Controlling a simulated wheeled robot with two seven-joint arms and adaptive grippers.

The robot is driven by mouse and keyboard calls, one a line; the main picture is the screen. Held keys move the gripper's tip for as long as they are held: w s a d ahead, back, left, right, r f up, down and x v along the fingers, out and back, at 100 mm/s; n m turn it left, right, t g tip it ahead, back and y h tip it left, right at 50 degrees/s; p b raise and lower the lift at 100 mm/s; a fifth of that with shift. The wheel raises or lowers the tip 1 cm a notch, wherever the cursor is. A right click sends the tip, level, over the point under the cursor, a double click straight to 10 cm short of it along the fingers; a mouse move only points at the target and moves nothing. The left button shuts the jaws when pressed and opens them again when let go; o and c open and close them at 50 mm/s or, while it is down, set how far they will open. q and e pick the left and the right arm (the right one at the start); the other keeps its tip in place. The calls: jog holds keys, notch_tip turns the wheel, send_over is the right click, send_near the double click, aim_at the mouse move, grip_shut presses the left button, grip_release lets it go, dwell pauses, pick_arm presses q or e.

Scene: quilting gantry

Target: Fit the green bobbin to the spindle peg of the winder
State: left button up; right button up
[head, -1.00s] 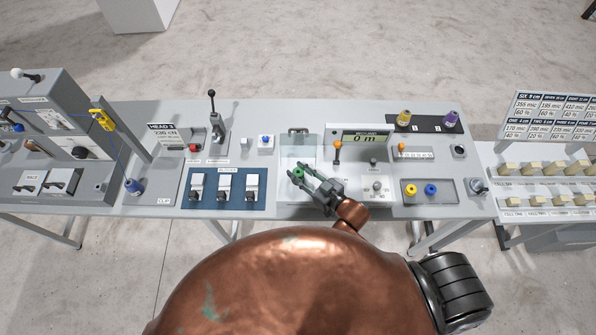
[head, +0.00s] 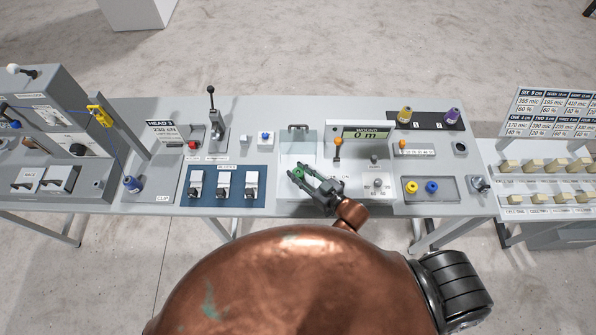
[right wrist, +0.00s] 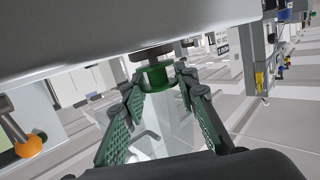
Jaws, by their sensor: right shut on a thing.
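The green bobbin (head: 298,173) is at the fingertips of my right gripper (head: 304,174), over the pale bay of the winder (head: 290,207). In the right wrist view the bobbin (right wrist: 157,78) sits between the two green-padded fingers, and my right gripper (right wrist: 158,84) is shut on it. That view looks upside down. A dark round part (right wrist: 150,52), which may be the spindle base, lies right against or very close to the bobbin's end. I cannot tell whether the peg is inside the bobbin. My left gripper is not in view.
A tray (head: 448,197) with a yellow and a blue bobbin lies further right. Blue-panel switches (head: 223,205) are to the left.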

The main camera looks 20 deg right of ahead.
jog(key=shift+f, duration=0.35)
jog(key=o, duration=0.9)
jog(key=shift+c, duration=0.2)
jog(key=v, duration=1.2)
jog(key=shift+a, duration=0.15)
